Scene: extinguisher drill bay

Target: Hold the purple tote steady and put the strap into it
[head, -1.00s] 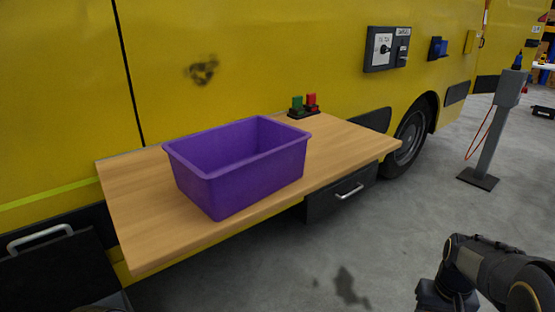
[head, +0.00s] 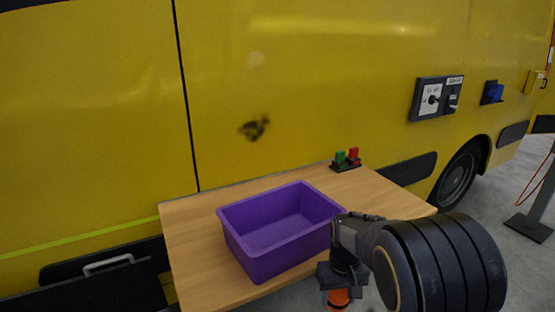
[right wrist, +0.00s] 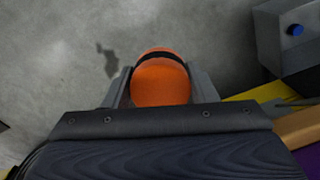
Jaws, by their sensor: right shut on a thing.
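The purple tote (head: 282,247) stands upright on the wooden table and looks empty inside. My right gripper (head: 338,290) is in front of the tote's right side in the head view, partly hidden by my own wrist. It is shut on the strap (head: 339,299), an orange rounded bundle with a dark band. In the right wrist view the strap (right wrist: 160,82) sits between the two fingers of the gripper (right wrist: 158,88), over grey floor. A purple corner of the tote (right wrist: 311,162) shows at the lower right there. My left gripper is not in view.
The wooden table (head: 190,240) is against a yellow vehicle (head: 330,80). A small black holder with green and red pieces (head: 347,161) stands at the table's back right. A dark case with a handle (head: 105,270) is at the left. Bare table lies left of the tote.

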